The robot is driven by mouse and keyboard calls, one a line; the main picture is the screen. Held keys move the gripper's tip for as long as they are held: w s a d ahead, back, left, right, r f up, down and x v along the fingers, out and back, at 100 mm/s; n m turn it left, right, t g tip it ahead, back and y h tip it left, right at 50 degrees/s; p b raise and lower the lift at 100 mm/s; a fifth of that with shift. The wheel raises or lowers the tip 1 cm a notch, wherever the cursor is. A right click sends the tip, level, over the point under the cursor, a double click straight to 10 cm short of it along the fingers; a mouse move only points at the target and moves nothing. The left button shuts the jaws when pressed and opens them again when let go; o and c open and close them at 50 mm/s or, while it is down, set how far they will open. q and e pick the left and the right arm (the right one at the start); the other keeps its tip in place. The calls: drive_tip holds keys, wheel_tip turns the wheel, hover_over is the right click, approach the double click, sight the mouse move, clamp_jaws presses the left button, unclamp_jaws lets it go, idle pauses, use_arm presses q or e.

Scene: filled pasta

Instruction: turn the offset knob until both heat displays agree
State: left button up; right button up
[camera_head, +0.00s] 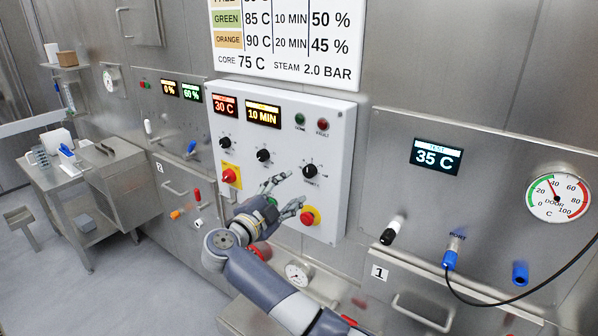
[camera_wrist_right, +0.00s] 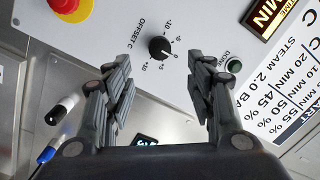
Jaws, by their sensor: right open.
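The offset knob (camera_head: 310,171) is a round black knob on the white control panel, below two indicator lamps. In the right wrist view the offset knob (camera_wrist_right: 159,47) shows its "OFFSET C" scale; its exact setting is too small to read surely. The panel's heat display (camera_head: 225,105) reads 30 C in red. The test display (camera_head: 436,157) on the steel wall at right reads 35 C. My right gripper (camera_head: 294,190) is open and empty in front of the panel, just below-left of the knob. In the wrist view its fingertips (camera_wrist_right: 162,65) are spread with the knob ahead between them, apparently untouched.
A red stop button (camera_head: 309,216) on yellow sits below the knob. Two other black knobs are left of it; one is the middle knob (camera_head: 263,156). A dial gauge (camera_head: 558,198) and a cabled blue probe plug (camera_head: 450,258) are at right. A steel cart (camera_head: 80,180) stands far left.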

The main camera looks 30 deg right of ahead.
sight(308, 173)
drive_tip(key=p+x, duration=0.2)
drive_tip(key=x, duration=0.6)
drive_tip(key=shift+d+r, duration=0.1)
drive_tip(key=shift+d, duration=0.3)
drive_tip(key=shift+w+d+p, duration=0.2)
drive_tip(key=shift+d+p, duration=0.1)
drive_tip(key=c, duration=1.1)
